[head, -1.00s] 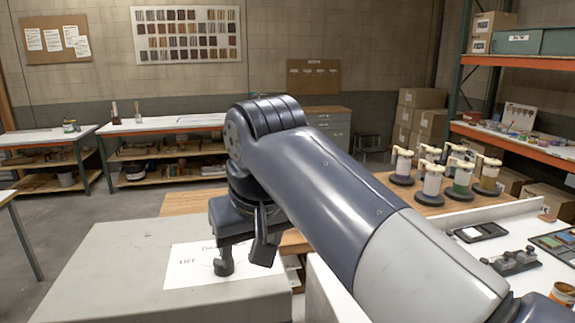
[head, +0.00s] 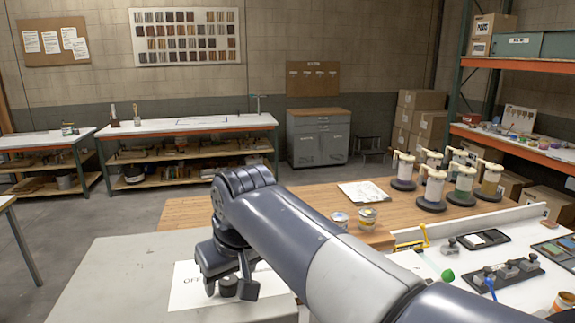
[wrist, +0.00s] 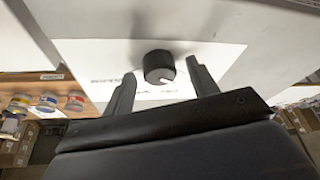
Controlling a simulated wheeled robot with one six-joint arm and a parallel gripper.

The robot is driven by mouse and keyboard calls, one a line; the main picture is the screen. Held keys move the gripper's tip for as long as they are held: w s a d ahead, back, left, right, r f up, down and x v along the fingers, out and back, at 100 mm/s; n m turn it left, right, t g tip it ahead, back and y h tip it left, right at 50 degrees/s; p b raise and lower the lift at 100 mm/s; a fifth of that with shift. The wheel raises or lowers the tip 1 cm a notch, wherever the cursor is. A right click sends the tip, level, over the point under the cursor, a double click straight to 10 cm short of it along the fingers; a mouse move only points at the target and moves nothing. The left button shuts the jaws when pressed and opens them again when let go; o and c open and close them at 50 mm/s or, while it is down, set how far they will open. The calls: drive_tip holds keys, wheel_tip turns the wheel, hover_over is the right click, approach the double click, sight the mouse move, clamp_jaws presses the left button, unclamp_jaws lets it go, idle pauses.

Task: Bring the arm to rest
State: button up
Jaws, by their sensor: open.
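My gripper (head: 228,287) is low over the grey box top (head: 105,280) at the lower left of the head view. In the wrist view my gripper (wrist: 155,85) has its two fingers apart. A black round knob (wrist: 158,66) with a pale mark stands between the fingers, with a gap on at least the left side. The knob sits on a white printed sheet (wrist: 85,60); the sheet (head: 187,290) also shows under my gripper in the head view, its text partly hidden. My arm crosses the head view from the lower right.
Several colorant canisters (head: 434,189) stand on the wooden bench (head: 310,198) at the right. A white worktop (head: 430,262) with trays and tools lies right of my arm. The floor (head: 75,215) at left is clear.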

drive_tip(key=shift+w+n+g+y, duration=0.1)
drive_tip(key=shift+n+g+y, duration=0.5)
drive_tip(key=shift+n, duration=1.5)
drive_tip(key=shift+d, duration=0.15)
